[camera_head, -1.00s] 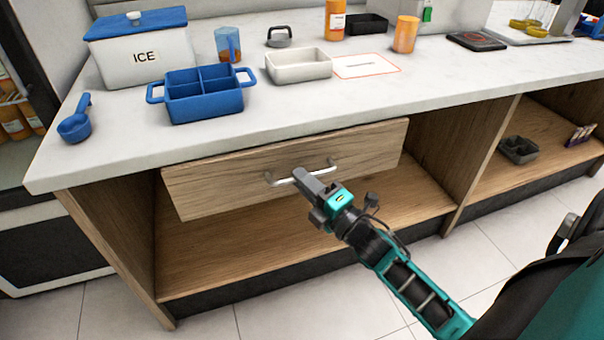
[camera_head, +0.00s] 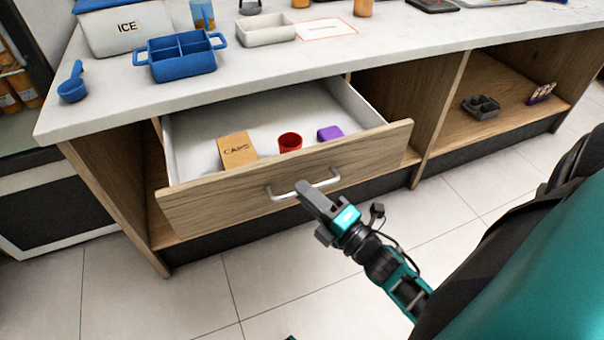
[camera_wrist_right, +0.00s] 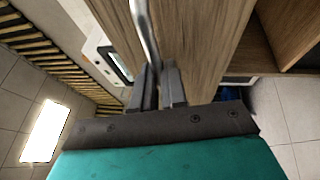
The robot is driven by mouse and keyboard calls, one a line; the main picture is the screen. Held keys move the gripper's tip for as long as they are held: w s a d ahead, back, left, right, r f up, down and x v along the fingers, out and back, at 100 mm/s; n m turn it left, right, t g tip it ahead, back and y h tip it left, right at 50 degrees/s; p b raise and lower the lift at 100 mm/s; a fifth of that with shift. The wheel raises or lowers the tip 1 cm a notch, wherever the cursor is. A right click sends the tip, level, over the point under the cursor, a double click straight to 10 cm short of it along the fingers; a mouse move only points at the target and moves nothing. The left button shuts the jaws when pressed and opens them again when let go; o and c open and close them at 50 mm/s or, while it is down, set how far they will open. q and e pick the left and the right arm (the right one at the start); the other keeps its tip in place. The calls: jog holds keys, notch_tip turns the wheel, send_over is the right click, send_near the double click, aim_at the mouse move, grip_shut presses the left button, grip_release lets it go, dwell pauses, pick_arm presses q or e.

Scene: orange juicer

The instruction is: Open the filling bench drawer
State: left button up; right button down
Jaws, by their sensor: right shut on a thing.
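The wooden-fronted drawer (camera_head: 230,202) under the white bench top is pulled well out, with its white inside showing. Its metal bar handle (camera_head: 283,195) is on the front panel. My right gripper (camera_head: 306,187) is shut on the handle near its middle. In the right wrist view, the handle (camera_wrist_right: 146,32) runs between the two fingers (camera_wrist_right: 158,76). Inside the drawer are a box marked CAPS (camera_head: 237,150), a red cup (camera_head: 290,142) and a purple block (camera_head: 330,133). My left gripper is not in view.
On the bench top (camera_head: 130,102) stand a blue divided tray (camera_head: 182,64), a blue scoop (camera_head: 72,86), an ICE box (camera_head: 125,30) and a white tray (camera_head: 266,30). A grey tray (camera_head: 481,107) is on the open shelf at right. Tiled floor (camera_head: 215,290) is clear in front.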

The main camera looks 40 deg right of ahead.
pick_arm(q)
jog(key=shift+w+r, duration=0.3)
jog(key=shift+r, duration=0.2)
pick_arm(e)
jog(key=shift+s+a, duration=0.15)
jog(key=shift+s, duration=0.65)
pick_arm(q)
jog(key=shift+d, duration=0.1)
pick_arm(e)
jog(key=c, duration=1.2)
grip_release()
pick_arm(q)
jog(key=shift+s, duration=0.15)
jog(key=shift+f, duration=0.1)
pick_arm(e)
jog(key=shift+s, duration=0.1)
